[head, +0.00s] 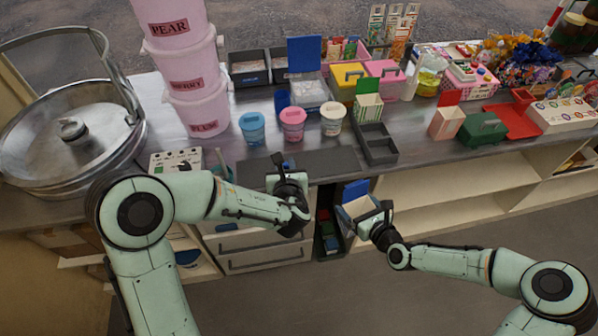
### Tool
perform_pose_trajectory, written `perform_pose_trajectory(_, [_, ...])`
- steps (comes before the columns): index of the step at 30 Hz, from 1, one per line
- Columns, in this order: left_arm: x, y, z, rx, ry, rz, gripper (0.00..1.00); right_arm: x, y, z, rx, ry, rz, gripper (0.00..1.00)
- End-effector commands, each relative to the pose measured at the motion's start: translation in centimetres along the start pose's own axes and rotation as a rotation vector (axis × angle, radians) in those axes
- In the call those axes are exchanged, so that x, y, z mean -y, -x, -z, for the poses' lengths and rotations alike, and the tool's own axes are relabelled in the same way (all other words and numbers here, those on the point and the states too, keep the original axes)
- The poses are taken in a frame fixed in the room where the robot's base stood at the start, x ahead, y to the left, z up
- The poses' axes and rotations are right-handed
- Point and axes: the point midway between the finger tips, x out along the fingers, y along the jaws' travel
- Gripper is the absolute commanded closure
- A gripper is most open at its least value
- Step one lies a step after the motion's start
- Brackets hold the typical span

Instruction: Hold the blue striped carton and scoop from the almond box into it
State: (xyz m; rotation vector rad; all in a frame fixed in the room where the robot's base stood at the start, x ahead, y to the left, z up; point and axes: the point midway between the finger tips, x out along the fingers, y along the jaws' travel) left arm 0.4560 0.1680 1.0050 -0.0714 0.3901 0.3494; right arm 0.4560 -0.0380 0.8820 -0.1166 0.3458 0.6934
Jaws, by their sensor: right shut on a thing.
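The blue striped carton (355,190) is in my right gripper (371,214), in front of the counter's edge. Its tall blue back flap stands up and its pale open mouth faces upward; its stripes cannot be made out. My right gripper is shut on it. My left gripper (288,178) is over the counter's front edge, left of the carton and apart from it. Its fingers are dark and small, so I cannot tell whether they hold anything. A clear box with a raised blue lid (304,54) stands further back; no label tells me whether it holds almonds. I cannot make out a scoop.
Blue, pink and cream tubs (293,124) stand mid-counter. A green striped carton (368,104) and an empty dark tray (376,143) are to their right. Pink buckets (196,75) and a large metal pan (70,150) fill the left. A dark mat (335,160) lies in front.

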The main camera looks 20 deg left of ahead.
Motion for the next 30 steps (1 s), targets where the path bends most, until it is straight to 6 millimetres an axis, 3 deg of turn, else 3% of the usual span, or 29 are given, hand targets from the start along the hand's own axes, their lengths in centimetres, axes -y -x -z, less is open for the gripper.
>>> perform_pose_trajectory(5, [2.9,2.6,-1.6,0.005,0.069,-0.152,1.00,0.0,0.0,0.0,0.000,0.000,0.000,0.35])
perform_pose_trajectory(9, [4.8,6.4,-2.2,0.004,0.142,-0.333,1.00,0.0,0.0,0.0,0.000,0.000,0.000,0.35])
perform_pose_trajectory(19, [6.7,15.1,-1.9,0.005,0.253,-0.607,1.00,0.0,0.0,0.0,0.000,0.000,0.000,0.35])
perform_pose_trajectory(25, [8.9,18.1,-2.2,0.004,0.272,-0.653,1.00,0.0,0.0,0.0,0.000,0.000,0.000,0.35])
perform_pose_trajectory(30, [11.7,16.6,-3.2,0.003,0.248,-0.594,1.00,0.0,0.0,0.0,0.000,0.000,0.000,0.35])
